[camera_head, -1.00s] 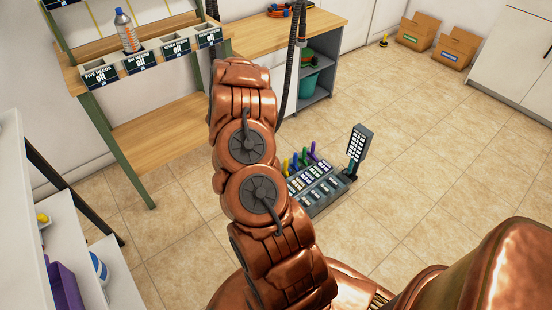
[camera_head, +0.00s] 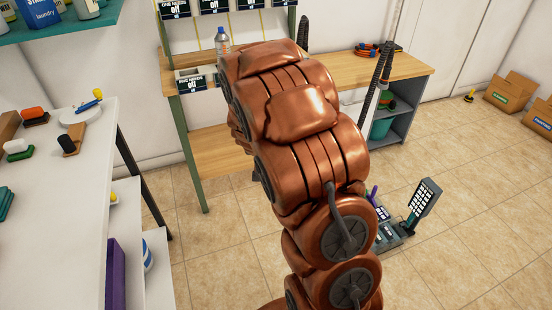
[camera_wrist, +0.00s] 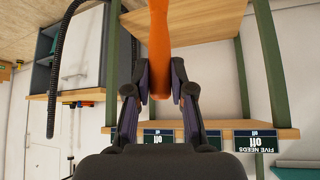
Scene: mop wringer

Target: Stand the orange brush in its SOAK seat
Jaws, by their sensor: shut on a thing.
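My gripper (camera_wrist: 160,88) is shut on the orange brush (camera_wrist: 158,40) in the wrist view. Only a smooth orange length shows between the dark fingers; it runs off the top edge, so its far end is out of view. In the head view my copper arm hides the gripper and the held brush. No seat with a readable SOAK label shows in either view.
A white bench (camera_head: 75,200) at left bears several brushes and a round white dish (camera_head: 80,114). A wooden shelf unit (camera_head: 189,160) with "off" signs stands behind my arm. A grey rack (camera_head: 398,238) stands on the floor at right, partly hidden. Open tiled floor lies around it.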

